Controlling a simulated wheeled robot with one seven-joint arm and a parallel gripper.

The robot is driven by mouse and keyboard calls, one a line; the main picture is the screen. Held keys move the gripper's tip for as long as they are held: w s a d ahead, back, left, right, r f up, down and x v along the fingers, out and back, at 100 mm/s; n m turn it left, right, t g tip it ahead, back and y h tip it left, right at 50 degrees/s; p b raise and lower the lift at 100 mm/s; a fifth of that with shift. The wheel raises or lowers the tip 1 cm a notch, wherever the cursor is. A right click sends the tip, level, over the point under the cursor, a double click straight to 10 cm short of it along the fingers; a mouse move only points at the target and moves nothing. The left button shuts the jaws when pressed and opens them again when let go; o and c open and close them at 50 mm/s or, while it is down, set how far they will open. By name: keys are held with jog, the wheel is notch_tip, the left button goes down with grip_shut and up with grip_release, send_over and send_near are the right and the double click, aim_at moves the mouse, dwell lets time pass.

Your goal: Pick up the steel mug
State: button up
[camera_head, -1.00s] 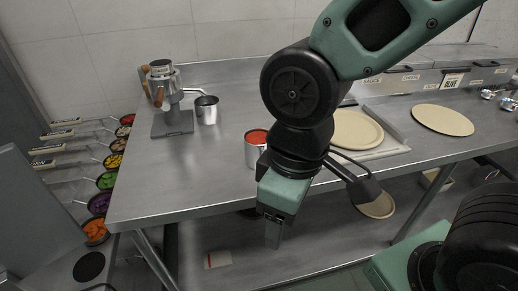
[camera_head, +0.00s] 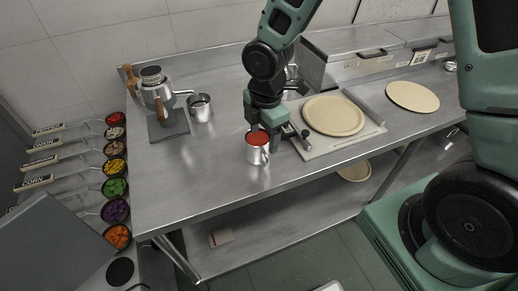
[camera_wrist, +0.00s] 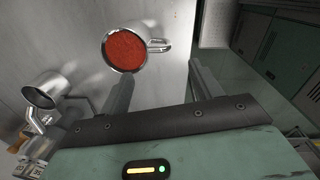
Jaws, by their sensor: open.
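A steel mug filled with red sauce (camera_head: 257,154) stands upright on the steel table, its handle facing right. My gripper (camera_head: 266,138) is just above and behind it, pointing down, and partly overlaps its rim in the head view. In the wrist view the red-filled mug (camera_wrist: 127,68) lies beyond the open fingers of my gripper (camera_wrist: 162,82), nearer the left finger, with its handle ahead of the gap. Nothing is between the fingers. A second, empty steel cup (camera_head: 200,108) stands by the machine at the left; a similar cup shows in the wrist view (camera_wrist: 44,92).
A press-like machine (camera_head: 160,102) stands at the back left. A board (camera_head: 345,144) with a round dough base (camera_head: 334,115) lies right of my gripper, and another base (camera_head: 413,96) lies farther right. Topping bowls (camera_head: 115,187) line the left. The table's front left is clear.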

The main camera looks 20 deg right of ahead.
send_over(264, 164)
jog(key=f, duration=0.6)
jog(key=shift+s+a, duration=0.15)
jog(key=shift+a, duration=0.1)
jog(key=shift+w+d+f+p, duration=0.1)
jog(key=shift+f+p, duration=0.5)
jog(key=shift+f, duration=0.7)
jog(key=shift+w+d+f+p, duration=0.1)
jog(key=shift+f+p, duration=0.45)
jog(key=shift+f, duration=0.75)
jog(key=c, duration=1.4)
